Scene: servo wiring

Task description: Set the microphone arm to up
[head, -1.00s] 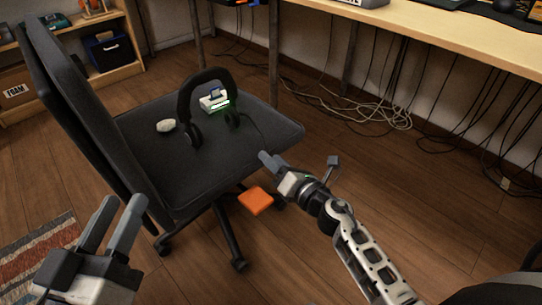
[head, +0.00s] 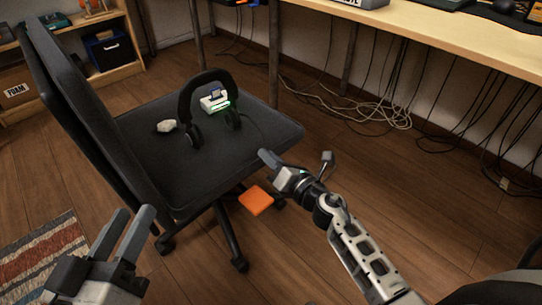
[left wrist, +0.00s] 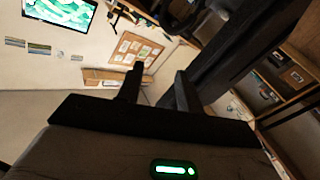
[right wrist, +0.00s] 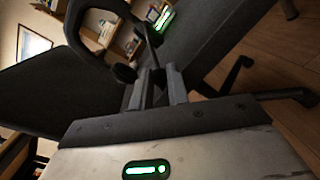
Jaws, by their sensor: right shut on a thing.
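A black headset (head: 182,105) stands upright on the dark seat of an office chair (head: 152,168), its band arched up. Its microphone arm (head: 253,130) is a thin dark rod running from the right ear cup (head: 232,119) toward my right gripper. My right gripper (head: 266,156) is at the right side of the seat. In the right wrist view my right gripper (right wrist: 158,76) is shut on the microphone arm (right wrist: 150,42), with an ear cup (right wrist: 124,73) close by. My left gripper (head: 134,211) is open and empty in front of the chair back, away from the headset.
An orange square (head: 256,200) is low beside the chair base. A desk (head: 440,40) with hanging cables (head: 395,118) is at the back right.

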